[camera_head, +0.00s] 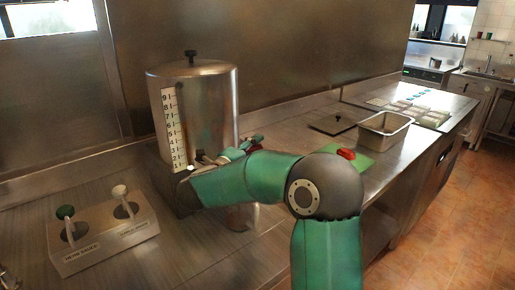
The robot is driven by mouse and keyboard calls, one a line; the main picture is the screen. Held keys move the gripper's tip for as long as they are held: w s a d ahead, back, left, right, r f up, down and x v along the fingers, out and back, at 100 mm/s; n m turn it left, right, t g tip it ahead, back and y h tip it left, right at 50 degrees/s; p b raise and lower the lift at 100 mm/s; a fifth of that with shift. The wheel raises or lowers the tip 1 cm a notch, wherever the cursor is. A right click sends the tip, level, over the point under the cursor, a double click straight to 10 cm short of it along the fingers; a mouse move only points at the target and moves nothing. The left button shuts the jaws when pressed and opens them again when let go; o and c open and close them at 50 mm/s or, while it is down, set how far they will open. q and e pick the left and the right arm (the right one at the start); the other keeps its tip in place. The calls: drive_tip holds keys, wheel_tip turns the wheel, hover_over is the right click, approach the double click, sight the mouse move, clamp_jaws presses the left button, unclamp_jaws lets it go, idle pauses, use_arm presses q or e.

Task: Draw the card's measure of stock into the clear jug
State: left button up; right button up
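A tall steel urn (213,110) stands against the back wall, with a black-knobbed lid and a white scale strip (173,130) numbered up its front. My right arm reaches across in front of the urn's lower part. My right gripper (250,144) is by the urn's lower right side; its fingers are small and partly hidden, so I cannot tell whether it is open or holds anything. A shiny, see-through shape below the arm, perhaps the clear jug (243,216), is mostly hidden. The urn's tap is not clear behind the arm. I cannot make out a card.
A labelled steel holder (103,238) with a green-knobbed and a white-knobbed handle stands at left. A steel pan (385,130), a dark flat lid (332,124) and a green board (378,160) lie to the right. Small trays (415,107) are farther back. A dark part at the bottom-left corner is unclear.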

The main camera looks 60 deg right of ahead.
drive_tip(key=w+a, duration=0.1)
drive_tip(key=a, duration=1.1)
drive_tip(key=shift+w, duration=0.2)
drive_tip(key=shift+f, duration=0.1)
